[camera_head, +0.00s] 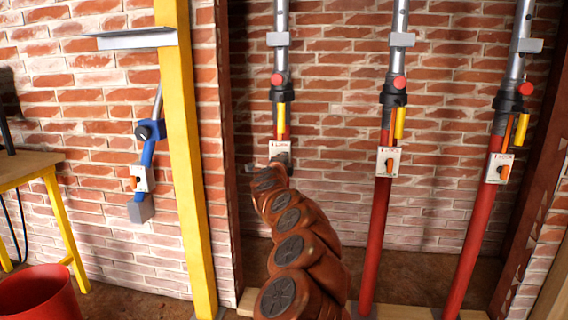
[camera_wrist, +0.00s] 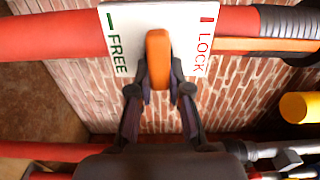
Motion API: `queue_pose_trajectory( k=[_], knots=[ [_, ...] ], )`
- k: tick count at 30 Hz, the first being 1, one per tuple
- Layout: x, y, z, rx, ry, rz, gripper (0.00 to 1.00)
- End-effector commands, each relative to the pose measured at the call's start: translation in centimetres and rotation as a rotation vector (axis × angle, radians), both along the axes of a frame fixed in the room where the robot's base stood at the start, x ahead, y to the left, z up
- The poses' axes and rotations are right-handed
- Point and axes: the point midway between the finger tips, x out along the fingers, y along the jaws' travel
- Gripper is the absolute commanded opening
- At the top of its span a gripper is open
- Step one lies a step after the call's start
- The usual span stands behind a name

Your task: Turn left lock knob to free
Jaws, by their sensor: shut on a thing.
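The left lock knob (camera_wrist: 158,58) is an orange lever on a white plate (camera_wrist: 125,45) on the left red pole. The plate carries FREE on its left side and LOCK on its right in the wrist view. The knob stands about midway between the two marks there, across the pole. My gripper (camera_wrist: 160,88) has one dark finger on each side of the knob and is shut on it. In the head view the plate (camera_head: 280,147) shows just above my gripper (camera_head: 279,159), and my arm hides the knob and the lower pole.
Two similar poles with plates (camera_head: 388,160) and (camera_head: 499,168) stand to the right against the brick wall. A yellow post (camera_head: 185,150) and a blue clamp tool (camera_head: 147,150) are on the left. A red bucket (camera_head: 40,295) is at lower left.

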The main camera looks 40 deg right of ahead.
Motion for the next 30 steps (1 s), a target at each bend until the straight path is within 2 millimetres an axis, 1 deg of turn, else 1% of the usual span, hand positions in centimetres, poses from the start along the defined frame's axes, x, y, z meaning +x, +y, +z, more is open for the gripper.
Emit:
queue_pose_trajectory(
  k=[1,18,19,21,25,26,30],
  knots=[
    [0.32,0.33,-0.39,0.009,-0.006,0.008,0.0],
    [0.38,0.38,-0.22,0.023,-0.028,0.01,0.0],
    [0.38,0.38,-0.22,0.023,-0.028,0.01,0.21],
    [0.38,0.38,-0.21,0.023,-0.028,0.009,0.28],
    [0.28,0.28,-0.16,0.022,-0.028,0.007,0.42],
    [0.26,0.25,-0.14,0.021,-0.029,0.006,0.44],
    [0.09,0.06,-0.09,0.021,-0.029,0.003,0.44]
  ],
)
